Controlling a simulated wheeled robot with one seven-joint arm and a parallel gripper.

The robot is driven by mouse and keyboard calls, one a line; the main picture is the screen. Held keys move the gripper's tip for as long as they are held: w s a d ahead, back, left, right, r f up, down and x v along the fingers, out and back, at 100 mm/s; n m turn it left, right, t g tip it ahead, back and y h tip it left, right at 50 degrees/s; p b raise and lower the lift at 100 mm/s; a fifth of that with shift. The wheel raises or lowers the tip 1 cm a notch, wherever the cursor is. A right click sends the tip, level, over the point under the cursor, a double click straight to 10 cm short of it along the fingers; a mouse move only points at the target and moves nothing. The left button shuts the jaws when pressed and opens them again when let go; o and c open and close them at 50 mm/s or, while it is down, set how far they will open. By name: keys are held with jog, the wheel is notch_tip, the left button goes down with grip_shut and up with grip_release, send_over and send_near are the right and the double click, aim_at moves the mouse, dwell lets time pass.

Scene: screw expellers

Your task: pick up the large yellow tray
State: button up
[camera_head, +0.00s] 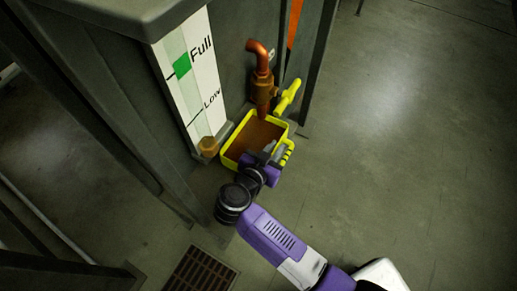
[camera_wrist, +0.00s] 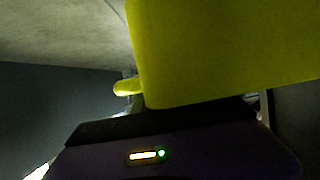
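The large yellow tray (camera_head: 236,133) stands on the floor against the machine, under a copper pipe, with brown contents inside. Yellow handle-like parts stick out at its right side. My gripper (camera_head: 268,153) is at the tray's near right edge, overlapping the rim in the head view. In the wrist view a yellow wall of the tray (camera_wrist: 225,50) fills the upper right, very close to the gripper body. The fingers are hidden there, so I cannot tell whether they are open or shut, or whether they touch the rim.
The copper pipe (camera_head: 261,75) with a yellow valve handle (camera_head: 288,96) hangs just above the tray. The grey machine with a Full/Low gauge (camera_head: 193,80) stands on the left. A floor grate (camera_head: 200,271) lies nearer. The floor on the right is clear.

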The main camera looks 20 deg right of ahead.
jog(key=shift+c, duration=0.2)
grip_shut()
dwell(1.1)
